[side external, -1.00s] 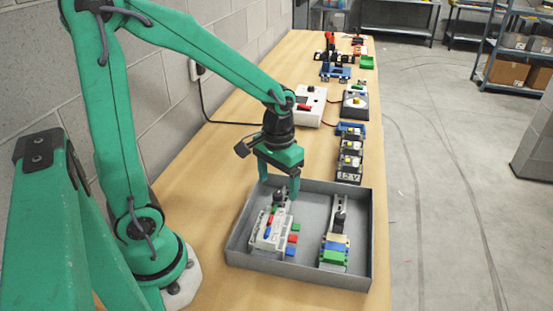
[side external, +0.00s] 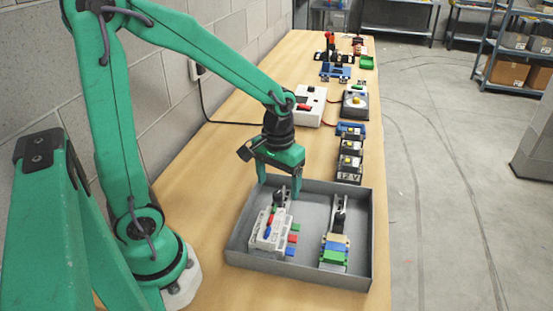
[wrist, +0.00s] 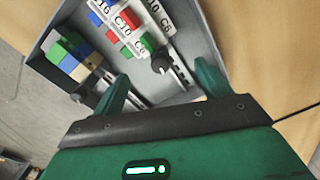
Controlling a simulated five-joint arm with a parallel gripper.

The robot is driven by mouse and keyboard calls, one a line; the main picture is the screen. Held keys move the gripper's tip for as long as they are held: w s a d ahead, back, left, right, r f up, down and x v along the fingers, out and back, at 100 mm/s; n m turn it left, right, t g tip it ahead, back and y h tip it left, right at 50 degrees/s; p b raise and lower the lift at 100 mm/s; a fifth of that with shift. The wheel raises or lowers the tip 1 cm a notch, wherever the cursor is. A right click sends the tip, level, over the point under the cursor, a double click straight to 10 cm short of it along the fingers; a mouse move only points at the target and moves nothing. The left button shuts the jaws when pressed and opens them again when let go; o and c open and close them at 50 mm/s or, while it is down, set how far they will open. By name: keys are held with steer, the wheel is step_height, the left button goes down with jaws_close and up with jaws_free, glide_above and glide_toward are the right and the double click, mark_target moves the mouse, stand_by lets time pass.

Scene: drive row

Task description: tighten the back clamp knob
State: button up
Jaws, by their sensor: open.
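A grey tray (side external: 308,269) on the bench holds two rails. The rail on the wall side carries white breaker modules (side external: 268,232) with coloured levers and, at its far end, a black clamp knob (side external: 281,193). My gripper (side external: 279,180) is open above that end. In the wrist view the black knob (wrist: 160,65) lies between my two spread fingers (wrist: 162,71), with visible room on both sides. A second black knob (side external: 340,203) stands on the other rail, beyond coloured terminal blocks (side external: 336,247). I cannot tell the fingertips' height over the knob.
The tray's grey walls (wrist: 205,30) rise around the rails. Beyond the tray stand a row of black-based units (side external: 350,160), a white box (side external: 310,106) with cables, and a dial unit (side external: 355,103). Bare bench lies left of the tray.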

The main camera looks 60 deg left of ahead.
steer(key=shift+f, duration=1.05)
steer(key=shift+c, duration=0.3)
steer(key=c, duration=1.4)
